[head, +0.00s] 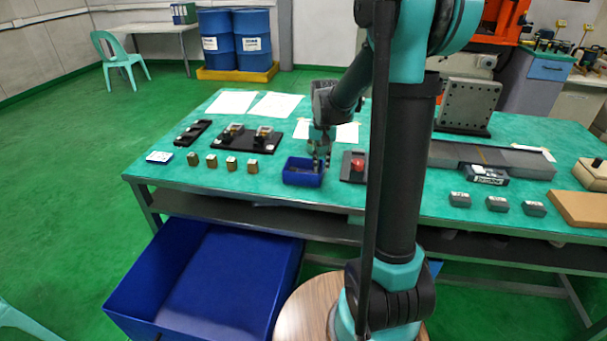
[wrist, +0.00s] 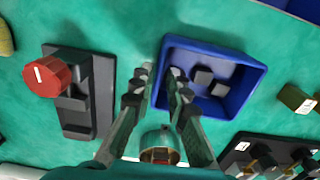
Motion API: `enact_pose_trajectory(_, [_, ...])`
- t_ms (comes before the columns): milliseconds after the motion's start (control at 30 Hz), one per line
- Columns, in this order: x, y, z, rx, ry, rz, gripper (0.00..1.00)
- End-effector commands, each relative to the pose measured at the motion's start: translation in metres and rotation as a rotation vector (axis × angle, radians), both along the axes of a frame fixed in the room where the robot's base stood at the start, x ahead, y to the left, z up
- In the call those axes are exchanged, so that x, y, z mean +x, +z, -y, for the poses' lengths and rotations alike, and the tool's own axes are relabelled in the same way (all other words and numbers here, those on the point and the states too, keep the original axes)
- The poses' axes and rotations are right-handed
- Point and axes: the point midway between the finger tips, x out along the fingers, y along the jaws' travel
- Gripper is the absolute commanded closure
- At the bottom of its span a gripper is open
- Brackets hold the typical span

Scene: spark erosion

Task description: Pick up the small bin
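The small blue bin (head: 301,180) stands upright on the green table. It also shows in the wrist view (wrist: 247,88), with a few dark grey blocks inside. My gripper (head: 321,160) points down at the bin's right side in the head view. In the wrist view my gripper (wrist: 161,74) has its two fingers apart, one outside the bin's near-left wall and one over the inside, with that wall between them. I cannot tell whether either finger touches the wall.
A black base with a red knob (wrist: 45,75) stands close beside the bin. Several brass blocks (head: 231,164) stand left of it, and black fixtures (head: 248,138) behind. A large blue crate (head: 135,285) is below the table's front edge. Grey blocks (head: 497,204) lie to the right.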

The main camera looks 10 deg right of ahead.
Motion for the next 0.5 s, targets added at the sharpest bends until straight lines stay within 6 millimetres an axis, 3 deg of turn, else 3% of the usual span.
enact_pose_trajectory(133, [0.001, -0.015, 0.0, 0.0, 0.0, 0.0, 0.84])
enact_pose_trajectory(400, [0.001, -0.019, 0.001, 0.0, 0.0, 0.0, 0.84])
enact_pose_trajectory(500, [0.001, -0.019, 0.001, 0.0, 0.0, 0.0, 0.94])
